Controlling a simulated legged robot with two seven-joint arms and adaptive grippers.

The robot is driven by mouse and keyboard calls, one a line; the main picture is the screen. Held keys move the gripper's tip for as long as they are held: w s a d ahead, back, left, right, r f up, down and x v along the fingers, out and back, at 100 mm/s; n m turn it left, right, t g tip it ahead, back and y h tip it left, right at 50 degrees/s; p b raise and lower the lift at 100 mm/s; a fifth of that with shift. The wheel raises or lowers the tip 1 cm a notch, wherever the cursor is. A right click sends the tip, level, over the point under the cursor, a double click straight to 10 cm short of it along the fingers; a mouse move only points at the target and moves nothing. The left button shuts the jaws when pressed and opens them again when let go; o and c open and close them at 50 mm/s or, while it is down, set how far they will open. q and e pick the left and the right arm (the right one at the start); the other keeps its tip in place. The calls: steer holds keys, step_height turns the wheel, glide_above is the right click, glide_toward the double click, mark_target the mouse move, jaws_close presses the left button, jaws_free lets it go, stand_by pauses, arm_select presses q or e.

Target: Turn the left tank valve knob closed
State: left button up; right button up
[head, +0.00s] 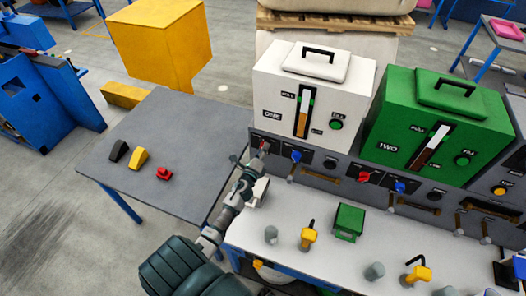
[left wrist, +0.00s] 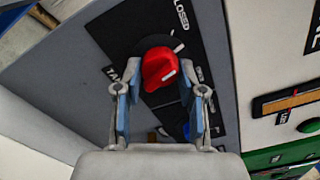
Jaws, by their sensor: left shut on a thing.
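The left tank valve knob is a red knob (left wrist: 158,66) on a black label plate (left wrist: 113,32) in the left wrist view. The plate reads CLOSED above the knob and TANK to its left. A white mark shows on the knob's lower right face. My left gripper (left wrist: 160,88) has one finger on each side of the knob and is shut on it. In the head view my left gripper (head: 257,156) reaches the grey panel below the white tank (head: 279,92), largely hiding the knob. My right gripper is not in view.
A blue knob (head: 296,156) is just right of my left gripper. Another red knob (head: 363,177) and blue knob (head: 399,187) sit below the green tank (head: 387,115). The white bench (head: 273,215) holds a green box (head: 349,222) and yellow-handled parts. A grey table (head: 190,130) stands left.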

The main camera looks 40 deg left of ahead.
arm_select(q)
steer(key=n, duration=0.3)
steer(key=shift+f, duration=0.1)
steer(key=shift+n, duration=1.4)
steer(key=o, duration=1.1)
steer(key=shift+o, duration=0.2)
steer(key=v, duration=1.1)
steer(key=shift+s, duration=0.4)
